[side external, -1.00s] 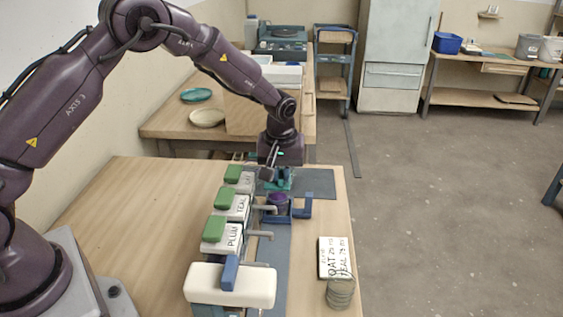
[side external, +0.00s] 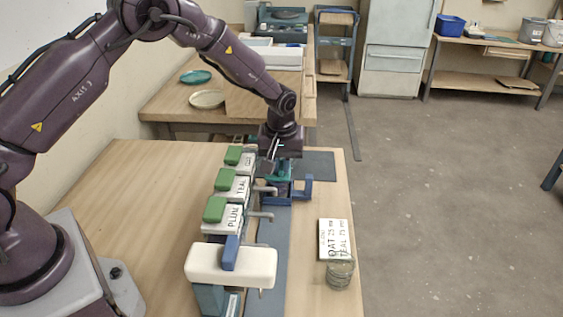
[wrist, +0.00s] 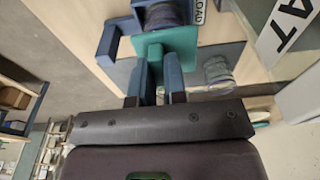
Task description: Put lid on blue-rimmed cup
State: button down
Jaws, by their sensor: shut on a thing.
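My gripper (wrist: 158,82) is shut on the teal lid (wrist: 168,45), which also shows in the side external view (side external: 283,168). The blue-rimmed cup (wrist: 165,13) is just beyond the lid in the wrist view, partly cut off by the top edge. In the side external view the cup (side external: 277,191) is below and in front of my gripper, and the lid covers much of its top. I cannot tell whether the lid touches the rim.
Green-topped dispensers (side external: 238,187) marked PLUM and TEAL stand in a row close to the left, their spouts reaching toward the cup. A blue bracket (side external: 302,188) is to its right.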

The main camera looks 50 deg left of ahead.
jog(key=shift+f, duration=0.35)
jog(key=c, duration=1.1)
grip_release()
jog(key=shift+r, duration=0.1)
jog(key=shift+r, duration=3.45)
